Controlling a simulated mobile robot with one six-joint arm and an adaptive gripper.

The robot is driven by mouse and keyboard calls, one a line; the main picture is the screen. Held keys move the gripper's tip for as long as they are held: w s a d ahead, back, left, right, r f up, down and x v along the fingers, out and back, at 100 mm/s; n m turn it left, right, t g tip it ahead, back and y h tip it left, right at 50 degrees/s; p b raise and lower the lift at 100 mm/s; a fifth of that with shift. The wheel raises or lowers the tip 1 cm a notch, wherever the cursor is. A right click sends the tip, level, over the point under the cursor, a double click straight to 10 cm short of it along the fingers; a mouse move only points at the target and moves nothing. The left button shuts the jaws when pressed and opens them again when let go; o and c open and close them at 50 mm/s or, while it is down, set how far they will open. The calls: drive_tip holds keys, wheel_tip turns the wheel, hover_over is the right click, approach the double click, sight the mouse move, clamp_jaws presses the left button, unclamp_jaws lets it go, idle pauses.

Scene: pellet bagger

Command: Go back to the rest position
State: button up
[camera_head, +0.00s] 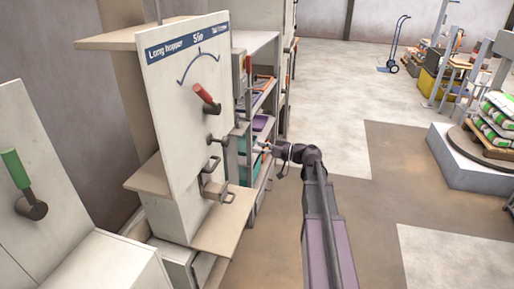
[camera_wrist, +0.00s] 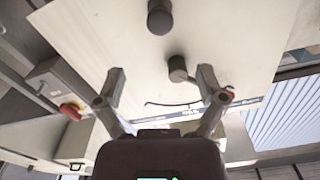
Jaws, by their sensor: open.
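My gripper (camera_head: 264,147) is at the end of my arm in the head view, just right of the white hopper panel (camera_head: 180,115) and in front of the shelf. In the wrist view my gripper (camera_wrist: 162,84) has its two fingers spread, with nothing held between them. Beyond the fingers is a pale panel (camera_wrist: 225,45) with dark knobs (camera_wrist: 178,68), an arc line and a blue label strip. In the head view the hopper panel carries a red-handled lever (camera_head: 206,97) under its arc, clear of my gripper.
A panel with a green lever (camera_head: 14,168) stands at the left. A shelf unit (camera_head: 262,100) with coloured bins is behind my gripper. A pallet of bags (camera_head: 495,125) on a platform and a blue hand truck (camera_head: 393,50) are at the right. The floor between is open.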

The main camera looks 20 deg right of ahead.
drive_tip(key=s+a+f+m+g+h+p, duration=0.2)
drive_tip(key=s+a+f+g+h, duration=0.35)
drive_tip(key=s+a+f, duration=0.45)
drive_tip(key=s+a+f+m+g+h+p, duration=0.2)
drive_tip(key=s+f+m+g+h, duration=0.2)
drive_tip(key=s+h, duration=0.5)
drive_tip(key=shift+s+f+m+g, duration=0.3)
drive_tip(key=shift+s+m+g, duration=0.35)
drive_tip(key=shift+m, duration=0.25)
idle(2.4)
